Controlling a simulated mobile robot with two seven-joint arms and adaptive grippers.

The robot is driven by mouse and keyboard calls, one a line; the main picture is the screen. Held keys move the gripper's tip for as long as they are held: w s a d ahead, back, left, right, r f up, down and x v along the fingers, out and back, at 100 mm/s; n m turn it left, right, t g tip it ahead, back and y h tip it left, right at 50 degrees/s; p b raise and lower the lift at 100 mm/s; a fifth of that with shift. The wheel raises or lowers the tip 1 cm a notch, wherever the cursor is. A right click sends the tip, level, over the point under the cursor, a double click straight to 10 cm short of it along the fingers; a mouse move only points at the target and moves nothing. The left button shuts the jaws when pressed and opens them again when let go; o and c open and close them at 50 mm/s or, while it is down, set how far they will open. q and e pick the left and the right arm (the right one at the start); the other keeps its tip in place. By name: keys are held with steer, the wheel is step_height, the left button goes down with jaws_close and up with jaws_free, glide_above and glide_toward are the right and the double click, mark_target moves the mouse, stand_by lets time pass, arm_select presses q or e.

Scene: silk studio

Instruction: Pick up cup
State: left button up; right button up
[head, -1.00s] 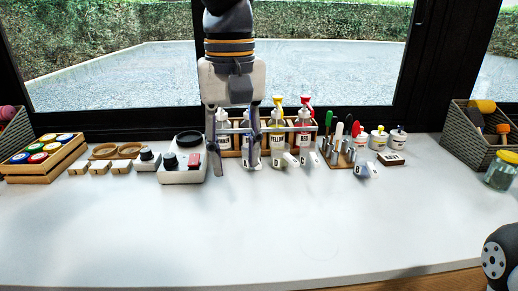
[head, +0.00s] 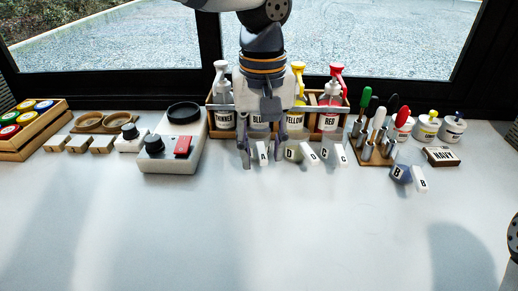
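Small pieces marked with letters lie on the white table in front of the bottle rack. A white piece marked A (head: 263,152) is at my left gripper (head: 260,158), which points down with its fingers apart on either side of it. I cannot tell whether they touch it. To the right are a grey-green piece marked D (head: 291,153) and white pieces marked C (head: 309,154). A blue-grey piece marked B (head: 400,173) and a white B tag (head: 420,179) lie further right. Which of these is the cup is unclear. My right gripper is out of view.
A wooden rack (head: 216,134) holds labelled pump bottles behind the gripper. A white device (head: 170,155) stands close to its left. Tools on a wooden stand (head: 372,155), white jars (head: 426,126) and a NAVY block (head: 441,156) are right. The front table is clear.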

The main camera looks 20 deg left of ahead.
arm_select(q)
step_height(320, 180, down, 2)
steer(key=shift+w, duration=0.1)
steer(key=shift+r, duration=0.1)
jaws_close()
